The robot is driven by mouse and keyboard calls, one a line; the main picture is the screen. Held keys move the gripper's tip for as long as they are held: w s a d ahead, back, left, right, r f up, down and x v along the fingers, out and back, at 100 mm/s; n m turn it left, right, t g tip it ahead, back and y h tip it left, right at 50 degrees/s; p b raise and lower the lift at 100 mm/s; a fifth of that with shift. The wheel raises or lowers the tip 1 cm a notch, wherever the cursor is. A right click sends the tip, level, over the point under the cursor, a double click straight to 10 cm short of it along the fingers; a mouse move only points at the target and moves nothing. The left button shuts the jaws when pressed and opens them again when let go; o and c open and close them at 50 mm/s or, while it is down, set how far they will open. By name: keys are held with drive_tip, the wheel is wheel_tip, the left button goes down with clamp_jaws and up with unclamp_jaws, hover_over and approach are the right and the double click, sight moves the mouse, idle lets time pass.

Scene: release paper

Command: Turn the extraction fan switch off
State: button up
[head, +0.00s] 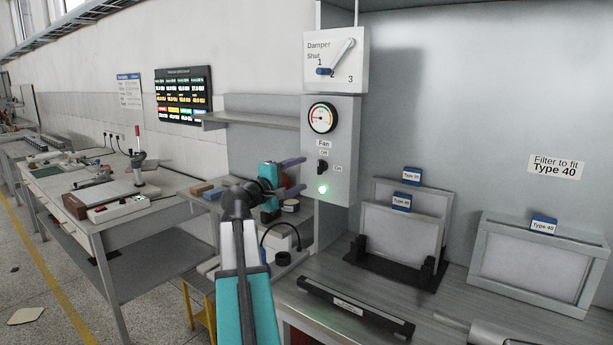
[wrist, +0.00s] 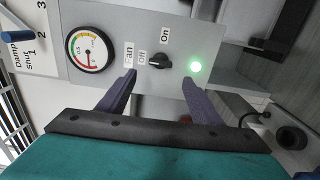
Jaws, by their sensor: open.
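I cannot tell for certain which label the knob points to. A green lamp (head: 323,189) below it is lit. My gripper (head: 303,174) is open, its two purple fingers in front of the panel at the switch. In the wrist view the fingertips (wrist: 159,76) lie on either side of the knob, and contact is not visible.
A round gauge (head: 322,118) and a damper lever (head: 341,58) sit above the switch. A shelf (head: 250,120) and a cluttered bench (head: 285,225) are behind my arm. Framed filters (head: 400,235) stand on the bench at right.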

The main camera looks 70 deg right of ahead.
drive_tip(key=v, duration=0.5)
drive_tip(key=shift+w+a+b, duration=0.1)
drive_tip(key=shift+a+b, duration=0.3)
